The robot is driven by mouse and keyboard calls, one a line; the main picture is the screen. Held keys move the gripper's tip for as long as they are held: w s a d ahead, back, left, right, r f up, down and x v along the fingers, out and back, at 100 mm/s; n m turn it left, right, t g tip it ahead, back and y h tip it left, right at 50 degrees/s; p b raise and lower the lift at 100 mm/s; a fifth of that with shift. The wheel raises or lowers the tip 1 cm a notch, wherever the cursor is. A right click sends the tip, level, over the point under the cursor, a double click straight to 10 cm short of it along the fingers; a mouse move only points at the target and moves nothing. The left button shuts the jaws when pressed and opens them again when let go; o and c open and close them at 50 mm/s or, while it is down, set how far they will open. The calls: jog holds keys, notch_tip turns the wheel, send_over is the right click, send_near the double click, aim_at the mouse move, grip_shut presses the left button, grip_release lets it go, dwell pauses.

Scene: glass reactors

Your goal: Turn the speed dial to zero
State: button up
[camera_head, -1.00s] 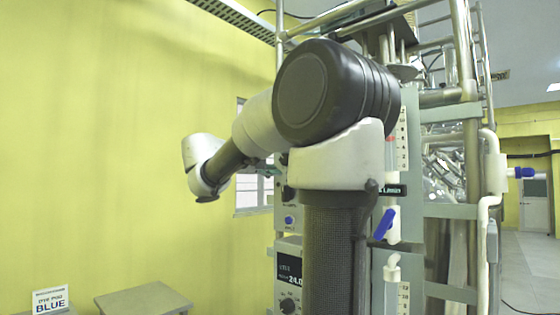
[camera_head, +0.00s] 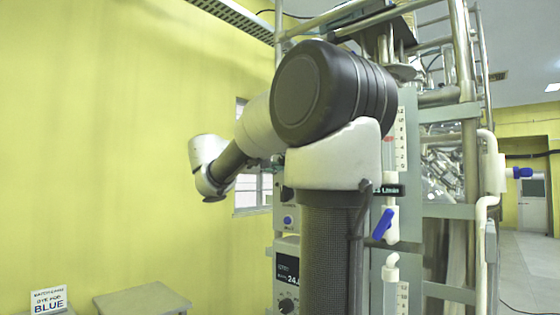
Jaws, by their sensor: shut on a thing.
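A grey control panel stands behind my arm, mostly covered by it. Its upper unit (camera_head: 284,235) carries a blue button (camera_head: 288,220). A dark round part (camera_head: 287,194) shows just above the button, partly hidden; I cannot tell whether it is the speed dial or where it points. The lower unit has a dark display (camera_head: 287,268) with partly covered digits and a black knob (camera_head: 287,305) below. My arm reaches left and its wrist hangs left of the panel, in front of the yellow wall.
Right of my arm are a blue-handled valve (camera_head: 384,224), a white pipe (camera_head: 487,240) and the steel frame. A small grey table (camera_head: 143,300) and a sign reading BLUE (camera_head: 49,300) are at lower left. The floor at far right is clear.

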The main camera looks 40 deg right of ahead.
jog(key=n, duration=0.5)
jog(key=shift+f, duration=0.15)
jog(key=n, duration=0.4)
jog(key=shift+n+h, duration=0.3)
jog(key=shift+n, duration=0.1)
jog(key=n+t, duration=0.1)
jog(key=n, duration=0.3)
jog(key=shift+s+n, duration=0.1)
jog(key=shift+n, duration=2.3)
jog(key=o, duration=1)
jog(key=shift+t, duration=0.3)
jog(key=shift+o, duration=0.2)
